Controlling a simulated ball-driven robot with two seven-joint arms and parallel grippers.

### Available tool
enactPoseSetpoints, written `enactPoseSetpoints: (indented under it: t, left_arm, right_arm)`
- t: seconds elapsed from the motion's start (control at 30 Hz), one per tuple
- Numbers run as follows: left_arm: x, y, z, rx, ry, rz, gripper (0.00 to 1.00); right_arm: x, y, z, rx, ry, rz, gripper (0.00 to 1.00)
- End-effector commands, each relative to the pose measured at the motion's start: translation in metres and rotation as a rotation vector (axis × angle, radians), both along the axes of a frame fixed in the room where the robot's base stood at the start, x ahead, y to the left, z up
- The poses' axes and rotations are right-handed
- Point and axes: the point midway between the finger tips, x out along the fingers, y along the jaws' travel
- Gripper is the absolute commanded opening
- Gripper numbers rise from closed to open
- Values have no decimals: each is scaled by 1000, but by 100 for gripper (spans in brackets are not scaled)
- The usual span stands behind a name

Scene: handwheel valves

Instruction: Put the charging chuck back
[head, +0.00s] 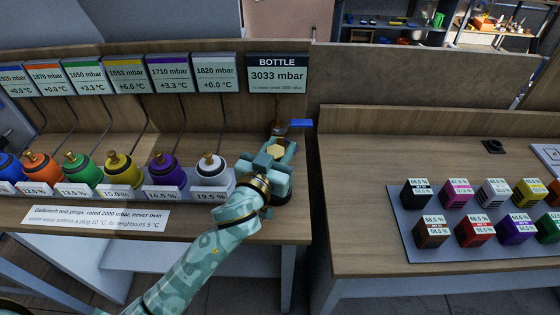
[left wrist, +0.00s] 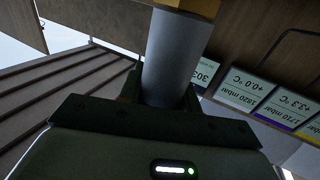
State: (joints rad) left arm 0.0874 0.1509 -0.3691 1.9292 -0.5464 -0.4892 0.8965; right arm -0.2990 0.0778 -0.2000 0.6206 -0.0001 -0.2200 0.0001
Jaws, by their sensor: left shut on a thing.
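My left gripper (head: 277,150) is at the right end of the plug bench, below the BOTTLE sign (head: 278,74), which reads 3033 mbar. In the left wrist view its dark fingers (left wrist: 163,88) are shut on a grey cylinder with a gold-coloured end, which I take to be the charging chuck (left wrist: 172,58). In the head view the gripper hides most of what it holds. A small blue lever (head: 301,123) shows just behind the gripper. I cannot tell whether the chuck touches anything behind it. My right gripper is not in view.
Several coloured plugs with brass tops stand in a row left of the gripper; the white plug (head: 211,170) is closest to my wrist. Pressure signs (head: 215,72) hang behind them. A second table (head: 350,232) on the right holds a grey mat (head: 410,238) with coloured cubes.

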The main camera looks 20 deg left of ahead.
Motion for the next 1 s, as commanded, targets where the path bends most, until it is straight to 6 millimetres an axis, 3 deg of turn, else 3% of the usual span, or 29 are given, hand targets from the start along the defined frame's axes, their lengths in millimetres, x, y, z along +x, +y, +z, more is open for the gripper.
enactPoseSetpoints:
  t: [0.13,0.27,0.67,0.7,0.77,1.0]
  left_arm:
    - [12,3,-17,3,1,1,2]
    - [10,2,-36,1,1,1,2]
    - [9,2,-40,0,-2,0,2]
    - [9,2,-40,1,0,1,39]
    - [9,2,-39,2,-1,1,55]
    - [9,2,-39,2,-1,0,55]
  right_arm:
    - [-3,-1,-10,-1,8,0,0]
    - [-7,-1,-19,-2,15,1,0]
    - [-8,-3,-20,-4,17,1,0]
    - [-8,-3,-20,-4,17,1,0]
    - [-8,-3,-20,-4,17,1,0]
    - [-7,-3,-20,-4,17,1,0]
